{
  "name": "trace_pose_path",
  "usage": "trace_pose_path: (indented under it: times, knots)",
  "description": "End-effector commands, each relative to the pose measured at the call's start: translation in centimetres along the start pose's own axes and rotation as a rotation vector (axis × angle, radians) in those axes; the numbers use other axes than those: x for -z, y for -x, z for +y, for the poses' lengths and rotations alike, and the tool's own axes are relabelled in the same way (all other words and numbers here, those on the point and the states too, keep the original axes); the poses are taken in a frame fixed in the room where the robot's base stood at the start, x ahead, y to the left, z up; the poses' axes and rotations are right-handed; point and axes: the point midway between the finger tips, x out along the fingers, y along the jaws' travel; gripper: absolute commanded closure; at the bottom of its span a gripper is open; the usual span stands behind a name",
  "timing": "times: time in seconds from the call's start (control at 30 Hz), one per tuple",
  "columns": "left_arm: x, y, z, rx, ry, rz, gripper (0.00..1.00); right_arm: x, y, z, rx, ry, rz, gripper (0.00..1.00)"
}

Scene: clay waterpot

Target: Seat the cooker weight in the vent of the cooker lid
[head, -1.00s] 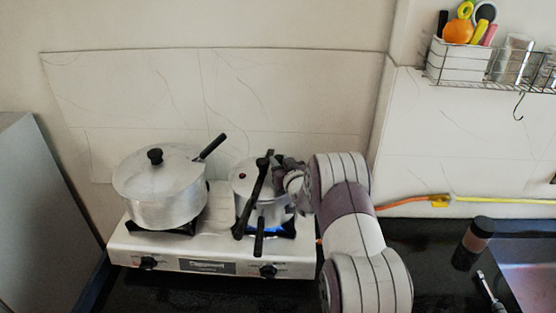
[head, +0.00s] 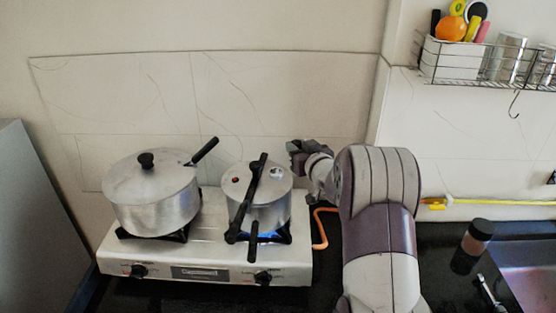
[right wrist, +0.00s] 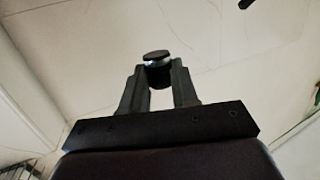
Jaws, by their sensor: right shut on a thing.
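The pressure cooker (head: 262,212) stands on the right burner of the stove. Its lid (head: 245,187) has a black bar and handle across it, a small red spot at left and a small shiny round fitting (head: 275,173) at right, which looks like the vent. My right gripper (head: 295,150) is up behind and right of the lid, apart from it. In the right wrist view my right gripper (right wrist: 159,75) is shut on the cooker weight (right wrist: 157,56), a small dark piece with a silvery band. The weight is hard to make out in the head view. My left gripper is not in view.
A large lidded pot (head: 150,195) stands on the left burner of the white stove (head: 205,262). Blue flame shows under the cooker. An orange hose (head: 322,228) runs at the stove's right side. A dark jar (head: 472,245) stands on the black counter, far right.

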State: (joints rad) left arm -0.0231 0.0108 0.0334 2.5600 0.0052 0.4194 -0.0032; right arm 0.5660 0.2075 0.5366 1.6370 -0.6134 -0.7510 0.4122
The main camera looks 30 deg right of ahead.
Motion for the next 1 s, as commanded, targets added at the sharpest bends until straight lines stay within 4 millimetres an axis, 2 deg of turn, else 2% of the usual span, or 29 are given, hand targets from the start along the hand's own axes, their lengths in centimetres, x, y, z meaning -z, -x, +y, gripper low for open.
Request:
trace_pose_path:
  times: [0.1, 0.17, 0.23, 0.27, 0.4, 0.57, 0.67, 0.73, 1.0]
  knots:
    - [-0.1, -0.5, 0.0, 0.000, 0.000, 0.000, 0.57, 1.0, 2.0, 1.5, -0.003, 0.001, 0.001, 1.00]
    - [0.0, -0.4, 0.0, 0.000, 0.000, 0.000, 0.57, 1.6, 2.6, 2.0, -0.002, 0.000, 0.000, 1.00]
    - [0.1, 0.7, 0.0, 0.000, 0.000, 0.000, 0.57, 2.1, 2.9, 2.1, 0.005, -0.001, -0.004, 1.00]
    - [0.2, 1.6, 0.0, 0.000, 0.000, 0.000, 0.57, 1.8, 2.8, 2.0, 0.009, -0.003, -0.009, 1.00]
    - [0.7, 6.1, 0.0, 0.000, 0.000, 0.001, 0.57, 0.2, -0.5, 0.9, 0.091, 0.008, -0.010, 1.00]
    - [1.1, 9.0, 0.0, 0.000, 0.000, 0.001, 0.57, -1.5, -4.2, -1.6, 0.247, 0.035, -0.005, 1.00]
    - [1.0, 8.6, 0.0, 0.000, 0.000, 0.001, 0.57, -1.4, -5.4, -2.8, 0.335, 0.053, 0.003, 1.00]
    - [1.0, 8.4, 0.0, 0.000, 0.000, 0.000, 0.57, -0.7, -5.2, -3.1, 0.358, 0.055, 0.002, 1.00]
    - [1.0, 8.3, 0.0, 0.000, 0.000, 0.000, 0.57, -0.5, -4.7, -3.3, 0.363, 0.053, 0.002, 1.00]
